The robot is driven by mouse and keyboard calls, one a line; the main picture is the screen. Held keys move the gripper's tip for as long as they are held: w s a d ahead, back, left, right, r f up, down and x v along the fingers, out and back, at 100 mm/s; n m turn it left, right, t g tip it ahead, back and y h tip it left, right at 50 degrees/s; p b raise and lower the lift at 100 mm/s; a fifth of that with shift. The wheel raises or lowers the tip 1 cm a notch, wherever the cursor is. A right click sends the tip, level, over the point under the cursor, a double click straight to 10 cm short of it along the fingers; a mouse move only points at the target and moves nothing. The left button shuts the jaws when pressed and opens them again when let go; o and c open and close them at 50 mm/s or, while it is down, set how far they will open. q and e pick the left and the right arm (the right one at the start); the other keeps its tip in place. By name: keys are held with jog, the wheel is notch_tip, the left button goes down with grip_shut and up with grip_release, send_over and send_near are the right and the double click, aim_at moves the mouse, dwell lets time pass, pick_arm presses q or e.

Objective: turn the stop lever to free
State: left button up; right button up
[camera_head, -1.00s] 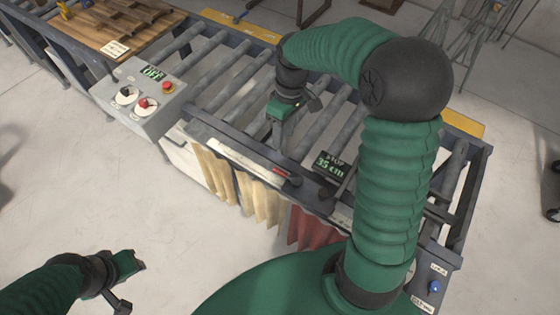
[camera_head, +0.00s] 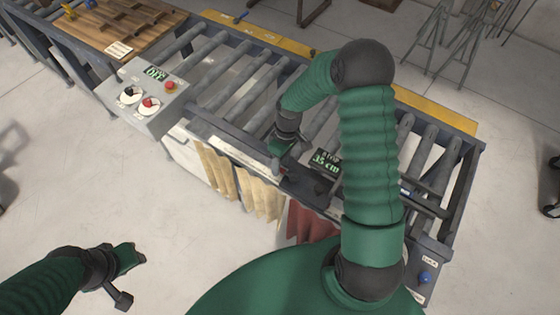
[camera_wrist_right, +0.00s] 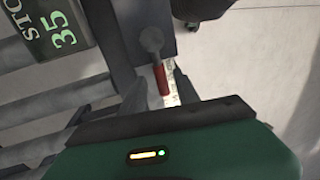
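The stop lever (camera_wrist_right: 161,79) has a red handle and a grey round pivot in the right wrist view. The handle points toward my right gripper (camera_wrist_right: 155,84), lying along a pale label strip (camera_wrist_right: 175,84). My right gripper is open, with one finger on each side of the red handle; contact is not clear. In the head view the right gripper (camera_head: 277,163) is down at the front rail, largely covering the lever. A display (camera_head: 326,162) reads STOP 35 cm. My left gripper (camera_head: 134,258) is away over the floor at lower left; its opening is unclear.
The roller conveyor (camera_head: 240,85) runs behind the rail. A grey control box (camera_head: 150,100) with knobs and a red button stands left. Cream and red curtains (camera_head: 308,222) hang below the rail. A blue button (camera_head: 425,278) is at lower right.

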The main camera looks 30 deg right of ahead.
jog(key=shift+a+f, duration=0.1)
jog(key=shift+w, duration=0.1)
jog(key=shift+c, duration=1.3)
grip_shut()
